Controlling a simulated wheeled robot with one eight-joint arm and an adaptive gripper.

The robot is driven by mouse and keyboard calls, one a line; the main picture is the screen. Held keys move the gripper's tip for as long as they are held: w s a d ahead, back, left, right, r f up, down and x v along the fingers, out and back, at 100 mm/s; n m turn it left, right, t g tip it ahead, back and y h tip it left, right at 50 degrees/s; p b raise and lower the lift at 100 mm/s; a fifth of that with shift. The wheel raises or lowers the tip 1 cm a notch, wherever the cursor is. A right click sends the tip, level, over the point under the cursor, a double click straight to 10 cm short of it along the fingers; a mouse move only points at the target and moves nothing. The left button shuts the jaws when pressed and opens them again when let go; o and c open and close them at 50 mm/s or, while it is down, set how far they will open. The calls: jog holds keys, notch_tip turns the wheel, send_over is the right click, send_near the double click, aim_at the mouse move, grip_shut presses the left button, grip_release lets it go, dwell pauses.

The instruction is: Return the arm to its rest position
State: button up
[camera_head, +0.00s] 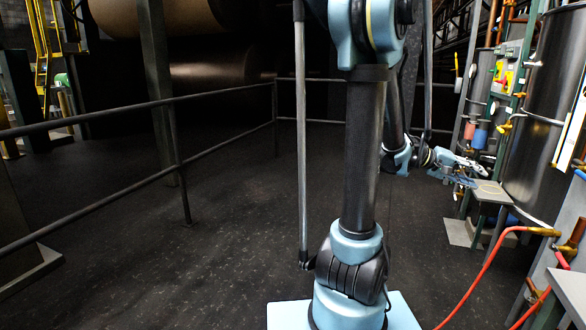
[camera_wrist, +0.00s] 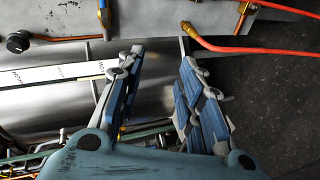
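My arm extends to the right in the head view, away from its base. My gripper (camera_head: 478,171) is at its far end, near a small flat plate on legs (camera_head: 492,191); I cannot tell whether they touch. In the wrist view my gripper (camera_wrist: 161,54) shows two blue and grey fingers spread apart. Nothing is held between them. A shiny cylinder (camera_wrist: 66,80) with a white strip lies behind the fingers in the wrist view.
Dark tanks (camera_head: 537,120) and pipes stand along the right. Orange hoses (camera_head: 478,268) hang at the lower right; one also shows in the wrist view (camera_wrist: 262,50). A handrail (camera_head: 100,123) runs along the left. The dark floor (camera_head: 225,235) between is open.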

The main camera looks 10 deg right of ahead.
jog(key=w+a+f+n+t+y, duration=0.1)
jog(key=a+f+t+y, duration=0.2)
jog(key=a, duration=0.9)
jog(key=w+a+f+n+t+y, duration=0.15)
jog(key=a+f+y, duration=0.3)
jog(key=a, duration=0.75)
jog(key=s+a+f+y, duration=0.2)
jog(key=s+a, duration=0.1)
jog(key=a, duration=0.4)
jog(key=s+a+f+n+y, duration=0.1)
jog(key=s+a+f+y, duration=0.1)
jog(key=a, duration=0.6)
jog(key=s+a+f+n+y, duration=0.1)
jog(key=s+a+f+y, duration=0.1)
jog(key=a, duration=0.5)
jog(key=shift+s+a+f+t, duration=0.4)
jog(key=shift+s+f, duration=0.35)
jog(key=shift+s, duration=0.3)
jog(key=shift+d+n+y, duration=0.1)
jog(key=shift+n+y, duration=0.15)
